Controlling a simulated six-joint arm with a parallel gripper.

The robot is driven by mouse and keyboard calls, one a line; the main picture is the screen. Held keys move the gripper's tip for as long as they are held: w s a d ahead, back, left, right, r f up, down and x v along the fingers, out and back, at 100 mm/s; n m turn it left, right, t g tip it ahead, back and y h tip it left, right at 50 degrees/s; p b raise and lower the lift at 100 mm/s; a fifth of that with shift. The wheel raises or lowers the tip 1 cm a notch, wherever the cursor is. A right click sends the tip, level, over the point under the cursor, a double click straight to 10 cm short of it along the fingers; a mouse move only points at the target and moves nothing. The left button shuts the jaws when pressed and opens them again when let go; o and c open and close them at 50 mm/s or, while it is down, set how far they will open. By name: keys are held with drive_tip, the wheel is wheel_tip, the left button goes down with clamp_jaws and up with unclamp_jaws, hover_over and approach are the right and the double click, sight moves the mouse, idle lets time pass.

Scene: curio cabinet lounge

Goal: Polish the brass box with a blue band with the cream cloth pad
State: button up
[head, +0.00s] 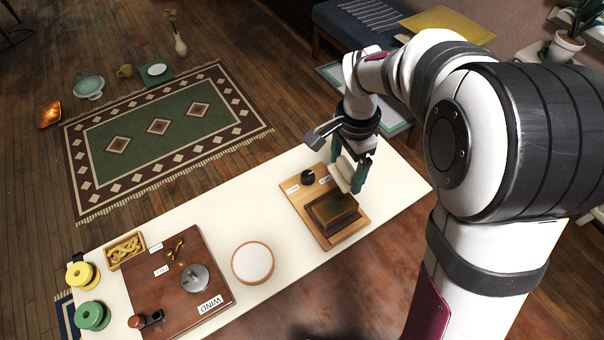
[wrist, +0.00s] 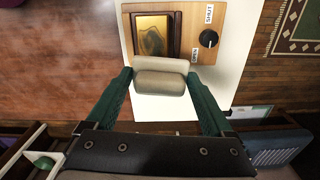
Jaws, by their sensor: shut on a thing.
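My gripper (head: 350,172) is shut on the cream cloth pad (wrist: 160,82), which sits between the green fingers in the wrist view. In the head view the pad (head: 344,171) is at the far right side of a dark brown box (head: 330,219). The box has a brass-coloured top with a dark patch, clear in the wrist view (wrist: 152,36). I see no blue band on it. The pad is at the box's near edge in the wrist view; I cannot tell whether they touch. The box stands on a light wooden board (head: 316,225).
A black knob (head: 308,177) with small labels is on the same board, beside the box. Left along the cream tabletop (head: 205,224) are a round white-topped disc (head: 253,262), a dark board (head: 150,285) with metal fittings, and yellow and green spools. Bare tabletop lies around the disc.

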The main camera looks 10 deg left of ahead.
sight(350, 196)
drive_tip(key=shift+w+d+r+n, duration=0.1)
drive_tip(key=shift+d+r+n, duration=0.1)
drive_tip(key=shift+d+n, duration=0.6)
drive_tip(key=shift+d+f, duration=0.2)
drive_tip(key=shift+f, duration=3.7)
drive_tip(key=shift+s+a+f, duration=0.15)
drive_tip(key=shift+s+a, duration=0.05)
drive_tip(key=shift+a, duration=0.05)
drive_tip(key=shift+c, duration=0.6)
drive_tip(key=shift+s+a, duration=2.4)
drive_tip(key=shift+w+d+f, duration=0.1)
drive_tip(key=shift+w+d, duration=2.5)
drive_tip(key=shift+d, duration=0.05)
drive_tip(key=shift+r, duration=4.2)
drive_tip(key=shift+a, duration=0.1)
